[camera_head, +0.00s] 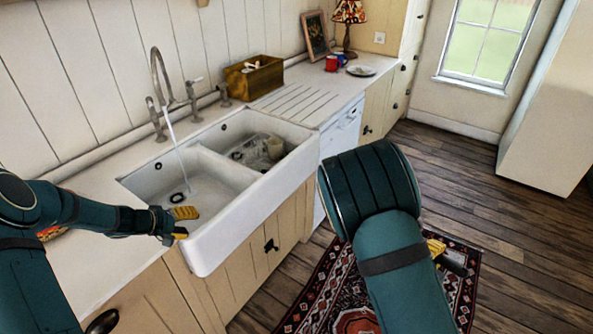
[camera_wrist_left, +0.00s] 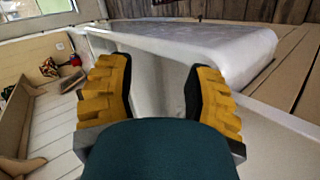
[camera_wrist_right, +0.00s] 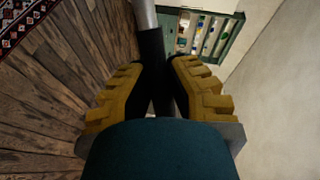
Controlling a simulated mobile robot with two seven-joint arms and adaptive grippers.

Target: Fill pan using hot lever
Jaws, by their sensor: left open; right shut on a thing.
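A tall curved tap (camera_head: 160,75) stands behind a white double sink (camera_head: 217,240), and a stream of water (camera_head: 177,150) runs into the left basin. A lever (camera_head: 155,118) stands left of the spout and another lever (camera_head: 194,98) right of it; I cannot tell which is hot. My left gripper (camera_head: 182,223) is open and empty over the near left part of the sink. My right gripper (camera_wrist_right: 155,90) is shut on a black handle (camera_wrist_right: 153,55) with a silvery part beyond it. This looks like the pan's handle; the pan's body is hidden.
The right basin holds a clear container (camera_head: 273,148). A wooden box (camera_head: 253,77), red mug (camera_head: 332,63), plate (camera_head: 361,71) and lamp (camera_head: 348,20) stand on the counter. A patterned rug (camera_head: 325,300) lies on the floor; the floor at right is clear.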

